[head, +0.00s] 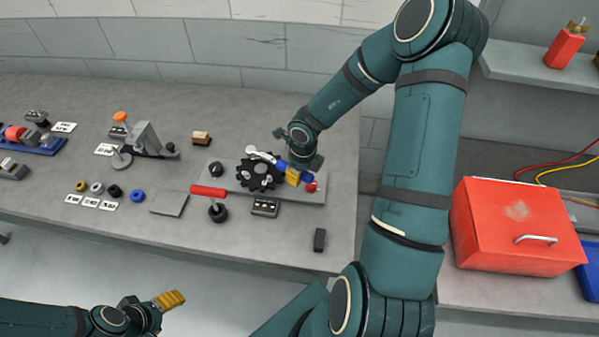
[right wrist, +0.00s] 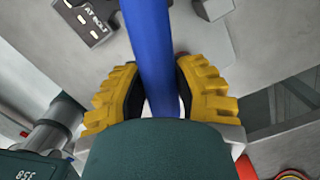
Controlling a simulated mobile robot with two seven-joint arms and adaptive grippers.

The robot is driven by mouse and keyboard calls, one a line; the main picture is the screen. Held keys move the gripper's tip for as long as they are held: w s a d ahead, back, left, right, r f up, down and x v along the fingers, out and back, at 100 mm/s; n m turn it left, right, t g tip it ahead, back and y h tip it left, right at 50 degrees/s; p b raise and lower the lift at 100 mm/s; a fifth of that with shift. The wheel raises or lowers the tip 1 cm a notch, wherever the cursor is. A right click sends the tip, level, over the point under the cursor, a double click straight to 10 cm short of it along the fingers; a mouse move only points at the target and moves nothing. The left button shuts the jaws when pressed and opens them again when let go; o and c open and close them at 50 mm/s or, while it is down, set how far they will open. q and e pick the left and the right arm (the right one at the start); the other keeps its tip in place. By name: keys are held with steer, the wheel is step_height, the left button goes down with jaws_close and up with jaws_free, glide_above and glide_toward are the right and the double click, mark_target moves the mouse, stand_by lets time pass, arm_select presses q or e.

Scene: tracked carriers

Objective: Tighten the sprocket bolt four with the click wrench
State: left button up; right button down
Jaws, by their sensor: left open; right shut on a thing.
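The click wrench (head: 262,154) has a silver head and a blue handle. Its head lies over the upper part of the black toothed sprocket (head: 258,177), which sits on a grey plate (head: 228,185). I cannot tell whether the head is seated on a bolt, or which bolt is number four. My right gripper (head: 292,176) is shut on the wrench handle. In the right wrist view its yellow fingers stand on both sides of the blue handle (right wrist: 150,50). My left gripper (head: 170,299) is open and empty, in front of the bench at lower left.
A black block (head: 319,239) is near the bench edge. A red toolbox (head: 513,228) is at right. Coloured rings and labels lie at left.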

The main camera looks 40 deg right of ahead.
steer(key=shift+s+a+f+m+b, duration=0.1)
steer(key=shift+s+a+m+b, duration=0.15)
steer(key=shift+a+b, duration=0.35)
steer(key=shift+a+m, duration=0.25)
steer(key=shift+s+a+m+b, duration=0.15)
steer(key=shift+a+m+b, duration=0.45)
steer(key=shift+a+b, duration=0.25)
steer(key=shift+a, duration=0.15)
steer(key=shift+d+p, duration=0.45)
steer(key=shift+p, duration=0.55)
